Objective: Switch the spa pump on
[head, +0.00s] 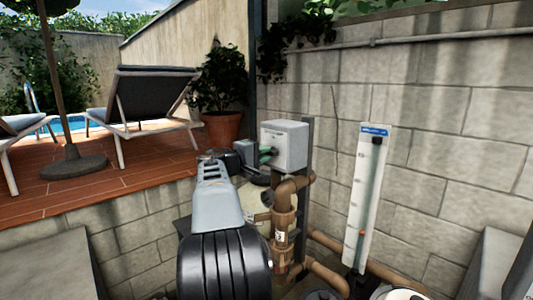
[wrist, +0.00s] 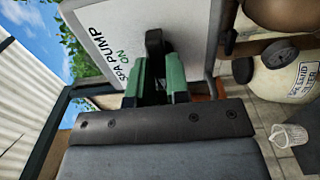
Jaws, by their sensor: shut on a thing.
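A grey switch box (head: 288,143) stands on a post against the block wall in the head view. In the wrist view its pale face (wrist: 112,32) fills the top and reads "SPA PUMP" and "ON", turned on its side. A black switch handle (wrist: 154,42) stands out from this face. My gripper (wrist: 158,72) has green fingers shut on the handle, one on each side. In the head view my gripper (head: 268,155) is at the box's left face, and the handle is hidden there. I cannot tell the handle's exact setting.
Brown pipes (head: 283,225) rise just below the box. A pale filter tank (wrist: 283,82) stands beside them. A white gauge panel (head: 367,195) leans on the wall at right. A potted plant (head: 222,128) and a lounger (head: 142,100) stand on the deck behind.

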